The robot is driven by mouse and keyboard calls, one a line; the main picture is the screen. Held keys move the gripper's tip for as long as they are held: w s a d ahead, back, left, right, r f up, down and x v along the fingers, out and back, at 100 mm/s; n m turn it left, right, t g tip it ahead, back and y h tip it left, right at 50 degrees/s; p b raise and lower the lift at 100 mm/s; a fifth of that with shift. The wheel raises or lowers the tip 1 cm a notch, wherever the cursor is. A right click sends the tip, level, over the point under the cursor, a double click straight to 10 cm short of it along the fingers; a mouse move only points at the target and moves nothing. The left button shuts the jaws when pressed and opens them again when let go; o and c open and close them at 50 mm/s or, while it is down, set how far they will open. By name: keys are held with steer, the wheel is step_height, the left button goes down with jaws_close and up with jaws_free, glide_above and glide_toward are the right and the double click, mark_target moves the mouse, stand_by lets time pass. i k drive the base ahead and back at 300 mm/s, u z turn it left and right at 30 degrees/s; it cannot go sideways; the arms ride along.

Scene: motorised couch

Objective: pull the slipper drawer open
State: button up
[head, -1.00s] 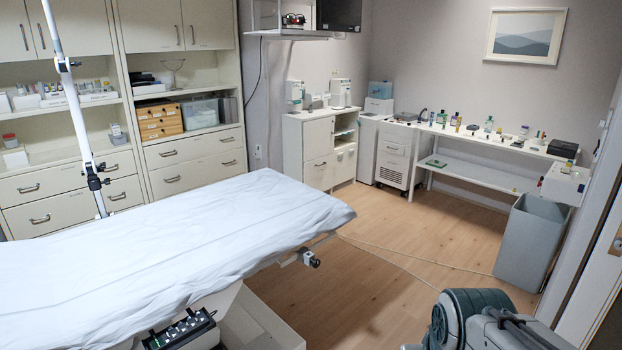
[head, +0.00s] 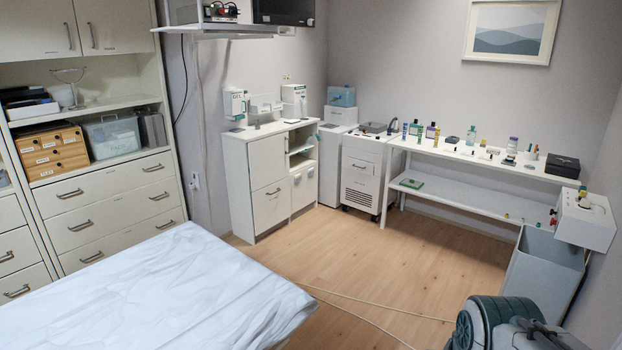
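No drawer can be picked out for sure as the slipper drawer; any labels are too small to read. In the head view the tall cabinet has wide drawers with bar handles: an upper one (head: 112,200), a middle one (head: 122,222) and a low one (head: 92,256), all shut. The low white cabinet (head: 238,185) by the back wall has a shut lower front (head: 271,205) with a handle. The wheeled unit (head: 361,178) also has a shut front. Part of my arm shows at the bottom right; my gripper's fingers are not in view.
The couch with a white sheet (head: 190,290) fills the lower left, in front of the tall cabinet. A pale cable (head: 375,308) crosses the wood floor (head: 400,255), which is otherwise mostly clear. A grey bin (head: 543,275) and a long table (head: 470,208) stand at the right.

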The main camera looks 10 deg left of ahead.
mark_target(73, 260)
steer(key=i, duration=1.8)
steer(key=u, duration=0.55)
steer(key=i, duration=1.95)
steer(key=u, duration=1.45)
steer(key=i, duration=1.3)
steer(key=u, duration=0.8)
steer(key=i, duration=2.6)
steer(key=z, duration=0.7)
